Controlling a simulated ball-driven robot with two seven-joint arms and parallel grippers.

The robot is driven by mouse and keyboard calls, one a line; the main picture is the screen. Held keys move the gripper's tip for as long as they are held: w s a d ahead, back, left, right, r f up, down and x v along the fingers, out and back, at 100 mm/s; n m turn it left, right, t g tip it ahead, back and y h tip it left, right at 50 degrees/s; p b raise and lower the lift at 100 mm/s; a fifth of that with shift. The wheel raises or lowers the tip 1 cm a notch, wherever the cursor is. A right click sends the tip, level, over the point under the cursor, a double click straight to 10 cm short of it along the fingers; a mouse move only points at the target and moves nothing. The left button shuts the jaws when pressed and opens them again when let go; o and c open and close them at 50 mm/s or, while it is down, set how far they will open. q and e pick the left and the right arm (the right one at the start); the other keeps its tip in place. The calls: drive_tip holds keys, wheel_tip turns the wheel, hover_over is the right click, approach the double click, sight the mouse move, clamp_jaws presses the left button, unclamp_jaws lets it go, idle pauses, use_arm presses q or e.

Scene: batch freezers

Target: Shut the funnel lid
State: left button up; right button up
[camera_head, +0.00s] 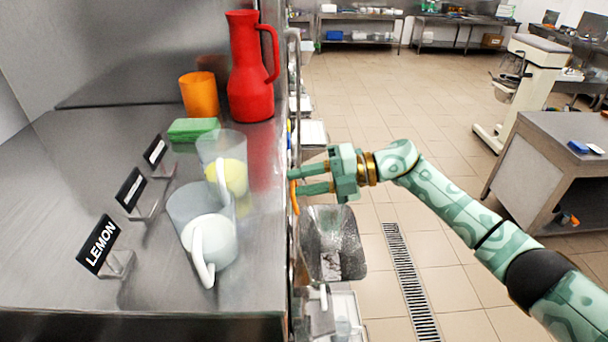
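My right gripper (298,181) reaches left to the front edge of the steel machine, its two fingers apart with a gap between them. An orange curved piece (294,198) shows at the fingertips, at the machine's front; I cannot tell whether the fingers touch it. Below the gripper, a steel chute-like part (335,245) juts from the machine front. The front face is seen almost edge-on, so I cannot pick out the funnel lid or tell how far it stands open. My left gripper is out of view.
The tiled floor (400,110) beyond is largely free.

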drive_tip(key=shift+c, duration=0.3)
